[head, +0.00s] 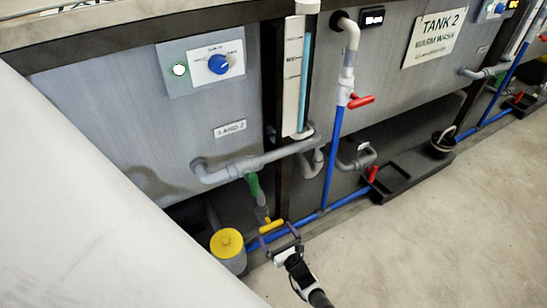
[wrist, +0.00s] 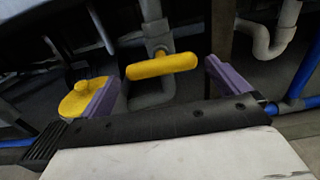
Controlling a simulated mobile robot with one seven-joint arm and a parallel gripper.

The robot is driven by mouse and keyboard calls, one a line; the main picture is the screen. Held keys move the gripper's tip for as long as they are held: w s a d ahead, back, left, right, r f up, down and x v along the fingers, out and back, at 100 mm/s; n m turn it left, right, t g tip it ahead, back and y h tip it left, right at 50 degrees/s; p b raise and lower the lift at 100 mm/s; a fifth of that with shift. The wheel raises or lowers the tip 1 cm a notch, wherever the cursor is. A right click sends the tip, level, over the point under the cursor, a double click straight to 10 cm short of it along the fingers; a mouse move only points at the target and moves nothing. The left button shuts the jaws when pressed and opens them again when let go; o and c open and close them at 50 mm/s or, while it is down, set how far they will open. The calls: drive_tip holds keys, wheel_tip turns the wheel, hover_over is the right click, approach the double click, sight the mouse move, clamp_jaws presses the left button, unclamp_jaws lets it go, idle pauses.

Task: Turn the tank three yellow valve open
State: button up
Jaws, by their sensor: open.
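The yellow valve handle (head: 271,226) sits low on the pipework under the grey tank at the left, below a green pipe section (head: 253,187). In the wrist view the yellow handle (wrist: 161,66) lies nearly crosswise, slightly tilted, on a grey valve body (wrist: 158,45). My gripper (head: 283,238) is open at the handle. In the wrist view its purple fingers (wrist: 160,84) stand left and right of the handle, with a gap on each side. The handle looks untouched; its depth relative to the fingertips is hard to tell.
A grey container with a yellow lid (head: 227,242) stands just left of the valve; the lid (wrist: 84,98) is close behind the left finger. A blue pipe (head: 345,201) runs along the floor. Red valve handles (head: 361,102) and a black tray (head: 397,180) are further right. Open floor lies at right.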

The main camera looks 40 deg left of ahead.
drive_tip(key=shift+b+x, duration=0.4)
drive_tip(key=shift+x, duration=1)
drive_tip(key=c, duration=0.7)
drive_tip(key=shift+r, duration=0.1)
drive_tip(key=n+p, duration=0.5)
drive_tip(key=n, duration=1.2)
drive_tip(key=shift+s+n, duration=0.1)
drive_tip(key=shift+n, duration=0.3)
